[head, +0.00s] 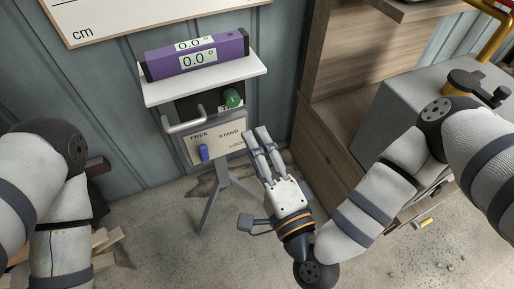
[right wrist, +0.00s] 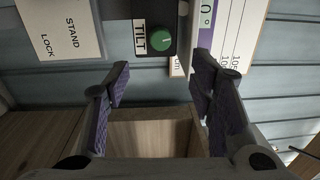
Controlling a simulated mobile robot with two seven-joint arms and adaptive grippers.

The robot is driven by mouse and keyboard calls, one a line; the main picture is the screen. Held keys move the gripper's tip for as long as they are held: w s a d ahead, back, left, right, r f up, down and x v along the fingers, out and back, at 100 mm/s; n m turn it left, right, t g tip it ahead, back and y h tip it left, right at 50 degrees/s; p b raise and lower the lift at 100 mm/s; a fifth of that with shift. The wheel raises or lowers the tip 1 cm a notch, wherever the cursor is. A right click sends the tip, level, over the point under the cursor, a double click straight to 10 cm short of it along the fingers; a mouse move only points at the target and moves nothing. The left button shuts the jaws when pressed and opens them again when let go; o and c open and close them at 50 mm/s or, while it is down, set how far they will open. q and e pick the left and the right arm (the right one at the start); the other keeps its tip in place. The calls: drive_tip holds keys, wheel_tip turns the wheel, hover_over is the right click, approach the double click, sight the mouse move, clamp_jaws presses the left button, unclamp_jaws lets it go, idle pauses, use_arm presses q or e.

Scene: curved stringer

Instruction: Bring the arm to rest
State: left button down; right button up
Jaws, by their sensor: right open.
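My right arm (head: 365,205) comes in from the right and reaches to the middle of the head view. Its gripper (head: 258,135) is open and empty, fingers pointing up toward the stand. In the right wrist view the two purple-padded fingers (right wrist: 160,78) are spread wide with nothing between them. The gripper is just right of the FREE/STAND/LOCK panel (head: 232,145), which has a blue switch (head: 204,152). I cannot tell whether it touches the panel. My left arm (head: 50,205) is at the left edge; its gripper is not visible.
A purple level (head: 220,59) reading 0.0° lies on a white shelf (head: 207,80). Below are a green TILT knob (head: 232,98), also in the wrist view (right wrist: 160,38), and a grey handle (head: 184,124). A wooden cabinet (head: 330,90) and grey box (head: 400,90) stand right. Wood scraps (head: 104,240) lie left.

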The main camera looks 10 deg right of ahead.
drive_tip(key=s+f+n+g+y+p, duration=0.1)
drive_tip(key=s+f+n+g+p, duration=0.3)
drive_tip(key=s+f+n+g, duration=0.8)
use_arm(q)
drive_tip(key=w+r+t+p, duration=0.2)
drive_tip(key=w+r, duration=0.4)
drive_tip(key=r, duration=0.1)
drive_tip(key=shift+w+t, duration=0.3)
use_arm(e)
drive_tip(key=s+d+r+n+g+h, duration=0.1)
drive_tip(key=s+d+g+h, duration=0.5)
drive_tip(key=s+d, duration=1.3)
drive_tip(key=s+n+g, duration=0.1)
drive_tip(key=s+g, duration=0.1)
drive_tip(key=s, duration=0.1)
drive_tip(key=shift+s+h, duration=0.15)
drive_tip(key=shift+h, duration=0.25)
use_arm(q)
drive_tip(key=shift+r, duration=0.1)
